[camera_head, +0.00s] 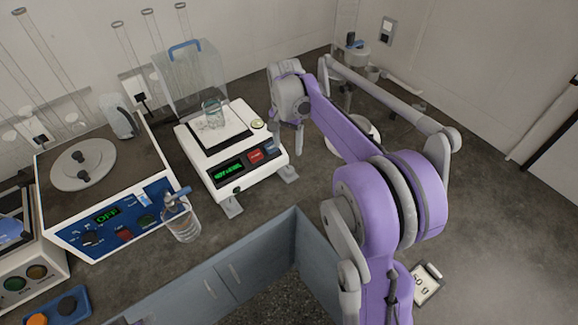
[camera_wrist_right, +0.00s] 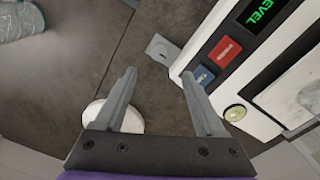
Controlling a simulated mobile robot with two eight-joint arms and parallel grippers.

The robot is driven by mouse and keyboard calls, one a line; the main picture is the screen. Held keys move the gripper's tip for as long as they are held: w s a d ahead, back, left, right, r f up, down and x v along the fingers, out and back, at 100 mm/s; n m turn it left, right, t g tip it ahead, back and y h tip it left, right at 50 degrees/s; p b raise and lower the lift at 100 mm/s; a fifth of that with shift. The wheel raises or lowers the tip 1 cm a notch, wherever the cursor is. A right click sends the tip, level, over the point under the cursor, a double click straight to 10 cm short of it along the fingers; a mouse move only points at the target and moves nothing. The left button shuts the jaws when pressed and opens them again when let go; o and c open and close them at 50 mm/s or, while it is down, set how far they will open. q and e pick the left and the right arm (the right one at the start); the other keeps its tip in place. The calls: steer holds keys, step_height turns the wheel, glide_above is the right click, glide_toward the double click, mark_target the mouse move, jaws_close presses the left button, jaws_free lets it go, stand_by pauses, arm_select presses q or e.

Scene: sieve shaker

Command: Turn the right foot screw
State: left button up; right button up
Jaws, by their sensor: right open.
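The white balance (camera_head: 245,172) stands on the dark bench, with a glass beaker (camera_head: 212,114) on its pan. The right foot (camera_head: 287,173), a flat grey plate, sticks out beside its front right corner; it also shows in the right wrist view (camera_wrist_right: 162,48) beyond my fingertips. The screw itself is hard to make out. My right gripper (camera_wrist_right: 159,73) is open and empty, fingers pointing toward the foot and apart from it. In the head view it hangs by the balance's right side. The display (camera_wrist_right: 262,12) shows green letters, "LEVEL" readable in the wrist view. My left gripper is out of view.
A round level (camera_head: 257,124) sits on the balance top. A left foot (camera_head: 232,207) shows at the front. A wash bottle (camera_head: 182,220) and hotplate (camera_head: 150,190) stand left. A white round dish (camera_wrist_right: 104,112) lies under my fingers' left side.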

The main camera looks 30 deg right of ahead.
mark_target(289, 169)
step_height(289, 169, down, 11)
steer(key=b, duration=0.6)
steer(key=shift+s+d, duration=0.15)
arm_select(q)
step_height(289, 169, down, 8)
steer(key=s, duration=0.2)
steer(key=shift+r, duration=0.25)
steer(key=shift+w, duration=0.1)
arm_select(e)
steer(key=shift+r, duration=0.1)
jaws_close()
